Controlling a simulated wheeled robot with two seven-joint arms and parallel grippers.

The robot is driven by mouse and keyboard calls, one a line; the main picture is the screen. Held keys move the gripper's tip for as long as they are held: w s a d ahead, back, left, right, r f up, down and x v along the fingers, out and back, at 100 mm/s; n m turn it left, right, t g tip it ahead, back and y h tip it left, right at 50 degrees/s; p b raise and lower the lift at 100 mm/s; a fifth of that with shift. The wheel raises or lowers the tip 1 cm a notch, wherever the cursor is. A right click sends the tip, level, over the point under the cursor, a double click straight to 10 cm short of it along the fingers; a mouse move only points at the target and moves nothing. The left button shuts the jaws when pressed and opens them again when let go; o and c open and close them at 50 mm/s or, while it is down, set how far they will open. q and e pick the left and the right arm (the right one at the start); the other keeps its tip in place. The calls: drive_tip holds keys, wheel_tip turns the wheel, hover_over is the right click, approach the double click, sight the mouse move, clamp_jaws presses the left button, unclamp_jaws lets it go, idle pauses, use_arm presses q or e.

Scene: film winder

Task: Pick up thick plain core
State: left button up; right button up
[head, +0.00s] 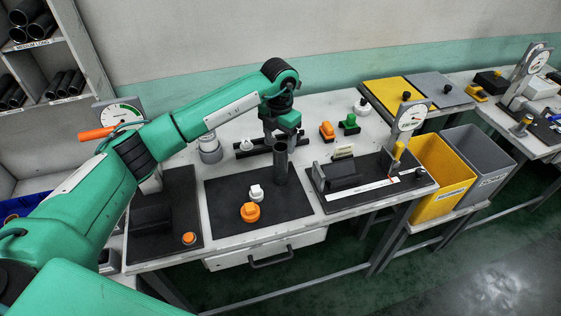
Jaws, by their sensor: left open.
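A dark grey plain core (281,166) stands upright on the black mat (225,218), near the mat's back edge. It looks like a thick cylinder. My left gripper (281,141) points down at the core's upper end, with its fingers apart and at either side of the top. I cannot tell whether the fingers touch the core. My right gripper is not in view.
A white knob (256,191) and an orange knob (250,212) are on the mat in front of the core. A dark bar lies behind it. A gauge device (345,175) stands right. Yellow (440,175) and grey (480,160) bins stand beyond the table. Dark tubes fill shelves at left.

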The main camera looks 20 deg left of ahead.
sight(280, 146)
use_arm(q)
drive_tip(key=f+p, duration=0.1)
drive_tip(key=f, duration=0.1)
drive_tip(key=f+p, duration=0.2)
drive_tip(key=f, duration=0.1)
drive_tip(key=shift+s+d, duration=0.15)
drive_tip(key=shift+d, duration=0.05)
drive_tip(key=shift+f, duration=0.3)
drive_tip(key=c, duration=1.1)
